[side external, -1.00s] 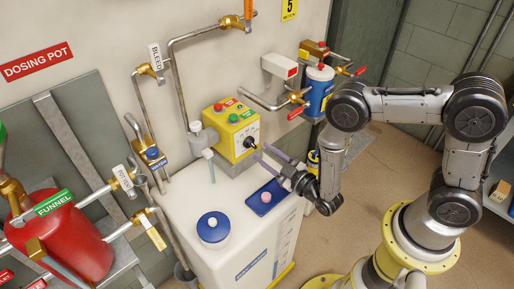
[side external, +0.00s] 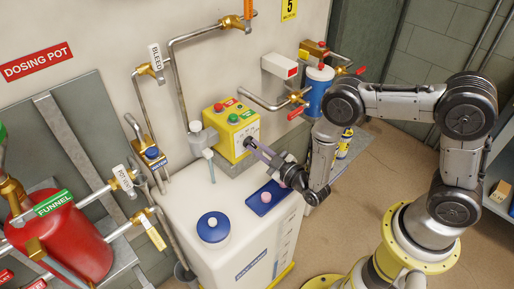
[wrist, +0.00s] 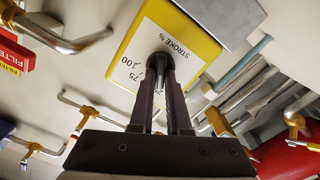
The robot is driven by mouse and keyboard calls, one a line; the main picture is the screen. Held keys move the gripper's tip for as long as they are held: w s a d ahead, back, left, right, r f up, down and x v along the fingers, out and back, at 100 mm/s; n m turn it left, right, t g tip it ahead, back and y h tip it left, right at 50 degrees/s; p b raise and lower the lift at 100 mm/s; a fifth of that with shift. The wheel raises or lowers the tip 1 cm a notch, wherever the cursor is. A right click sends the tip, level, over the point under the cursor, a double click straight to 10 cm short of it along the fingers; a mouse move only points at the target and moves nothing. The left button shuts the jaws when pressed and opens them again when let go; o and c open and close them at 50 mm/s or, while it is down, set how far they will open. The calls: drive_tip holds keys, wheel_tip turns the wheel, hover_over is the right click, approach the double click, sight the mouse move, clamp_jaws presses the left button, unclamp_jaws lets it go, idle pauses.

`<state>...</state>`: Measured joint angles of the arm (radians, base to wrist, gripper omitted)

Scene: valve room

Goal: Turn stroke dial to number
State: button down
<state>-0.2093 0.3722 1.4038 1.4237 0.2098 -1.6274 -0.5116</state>
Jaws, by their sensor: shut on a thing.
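The yellow pump box (side external: 231,131) is fixed to the wall above the white tank and has red and green buttons on top. Its black stroke dial (side external: 251,143) is on the right-hand face. In the wrist view the dial (wrist: 159,64) sits on a white "STROKE %" plate (wrist: 180,38), where 75 and 100 are readable and other marks are hidden by the fingers. My gripper (wrist: 160,72) is shut on the dial, with a finger on either side of it. In the side view my gripper (side external: 257,146) reaches the dial from the lower right.
The white tank (side external: 200,264) stands below, with a blue lid (side external: 213,227) and a blue tray (side external: 259,202) holding a pink-topped item. A pipe with a red-handled valve (side external: 298,103) and a blue canister (side external: 319,90) are right of the box.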

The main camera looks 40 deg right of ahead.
idle(0.4)
drive_tip(key=m, duration=0.4)
drive_tip(key=shift+d+m, duration=0.1)
drive_tip(key=shift+m, duration=0.2)
drive_tip(key=m, duration=0.4)
drive_tip(key=shift+d, duration=0.1)
drive_tip(key=shift+d+f+m, duration=0.1)
drive_tip(key=shift+m, duration=2.25)
drive_tip(key=shift+d+m, duration=0.1)
drive_tip(key=shift+m, duration=2.25)
drive_tip(key=c, duration=0.9)
unclamp_jaws()
